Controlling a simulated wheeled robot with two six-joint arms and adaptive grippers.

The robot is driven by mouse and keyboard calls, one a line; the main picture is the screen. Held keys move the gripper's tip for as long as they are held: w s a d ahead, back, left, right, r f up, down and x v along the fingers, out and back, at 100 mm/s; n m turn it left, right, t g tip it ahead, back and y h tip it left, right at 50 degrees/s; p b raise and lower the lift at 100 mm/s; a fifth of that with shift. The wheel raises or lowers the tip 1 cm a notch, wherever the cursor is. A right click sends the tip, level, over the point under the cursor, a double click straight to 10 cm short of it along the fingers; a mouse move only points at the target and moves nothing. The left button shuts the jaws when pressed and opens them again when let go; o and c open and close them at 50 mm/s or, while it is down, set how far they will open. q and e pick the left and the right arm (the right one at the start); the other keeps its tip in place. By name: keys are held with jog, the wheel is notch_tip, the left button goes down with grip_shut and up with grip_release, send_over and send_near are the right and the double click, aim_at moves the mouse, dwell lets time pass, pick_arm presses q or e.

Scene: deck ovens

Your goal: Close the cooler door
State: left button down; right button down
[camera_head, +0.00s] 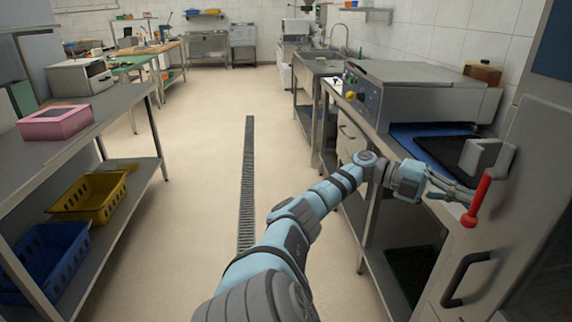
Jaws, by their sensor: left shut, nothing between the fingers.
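The cooler door (522,205) is a light grey panel along the right edge, cut off by the frame. A black bar handle (465,278) sits low on it, and a red lever (478,200) stands out near its upper left part. How far the door stands open I cannot tell. My left gripper (466,191) reaches in from the bottom middle, its fingers pointing right, shut and empty, close to the left of the red lever. Whether it touches the lever or door is unclear. My right gripper is not in view.
A steel counter with an oven (425,92) and a blue mat (432,150) stands behind my gripper. On the left, a shelf table holds a pink box (55,122), with yellow (93,197) and blue (45,262) crates below. The middle floor with its drain (246,180) is clear.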

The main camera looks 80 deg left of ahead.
pick_arm(q)
jog(key=shift+w+r, duration=0.2)
dwell(0.3)
jog(key=v, duration=1.2)
jog(key=shift+f, duration=0.15)
jog(key=shift+s, duration=0.1)
